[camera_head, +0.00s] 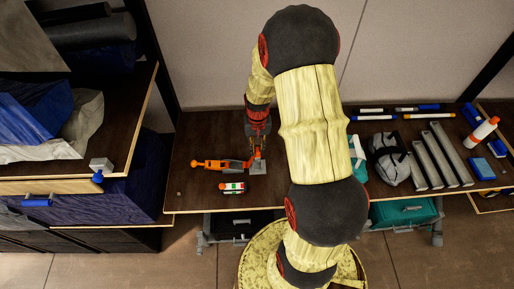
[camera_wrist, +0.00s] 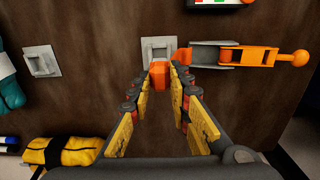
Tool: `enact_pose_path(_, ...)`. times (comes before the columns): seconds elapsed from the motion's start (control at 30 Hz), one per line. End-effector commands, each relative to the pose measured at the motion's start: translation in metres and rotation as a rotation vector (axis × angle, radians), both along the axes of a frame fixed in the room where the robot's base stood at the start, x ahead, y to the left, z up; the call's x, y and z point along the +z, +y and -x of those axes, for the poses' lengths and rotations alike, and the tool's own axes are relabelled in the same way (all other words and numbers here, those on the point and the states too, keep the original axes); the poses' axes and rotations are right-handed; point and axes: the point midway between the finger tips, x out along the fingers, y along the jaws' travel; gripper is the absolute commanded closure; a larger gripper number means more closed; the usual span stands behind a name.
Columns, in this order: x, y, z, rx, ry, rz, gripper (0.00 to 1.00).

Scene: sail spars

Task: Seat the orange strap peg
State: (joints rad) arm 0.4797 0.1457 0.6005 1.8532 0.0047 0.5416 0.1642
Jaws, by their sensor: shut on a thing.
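The orange strap peg (camera_wrist: 160,74) is between my gripper's (camera_wrist: 163,72) fingertips, which are shut on it. It shows just in front of a light grey square socket plate (camera_wrist: 157,42) on the dark board; I cannot tell whether it touches the plate or enters its hole. In the head view my gripper (camera_head: 257,148) points down over the plate (camera_head: 258,167). An orange lever with a round knob (camera_wrist: 297,57) and a grey bracket (camera_wrist: 215,55) lies right of the plate in the wrist view; in the head view the orange lever (camera_head: 208,164) extends left.
A second grey square plate (camera_wrist: 41,63) sits left in the wrist view. A white, green and red block (camera_head: 232,187) lies near the front edge. Grey bars (camera_head: 437,160), markers (camera_head: 372,110) and a grey bag (camera_head: 390,160) lie to the right. The tabletop's left part is mostly clear.

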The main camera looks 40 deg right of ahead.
Motion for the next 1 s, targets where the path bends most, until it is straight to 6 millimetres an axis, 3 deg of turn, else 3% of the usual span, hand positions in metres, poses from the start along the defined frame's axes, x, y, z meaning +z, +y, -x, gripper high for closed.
enact_pose_path(0.47,-0.005,0.0,0.0,0.002,0.0,0.0,1.0)
enact_pose_path(1.0,-0.046,0.0,0.0,0.002,0.001,-0.001,1.0)
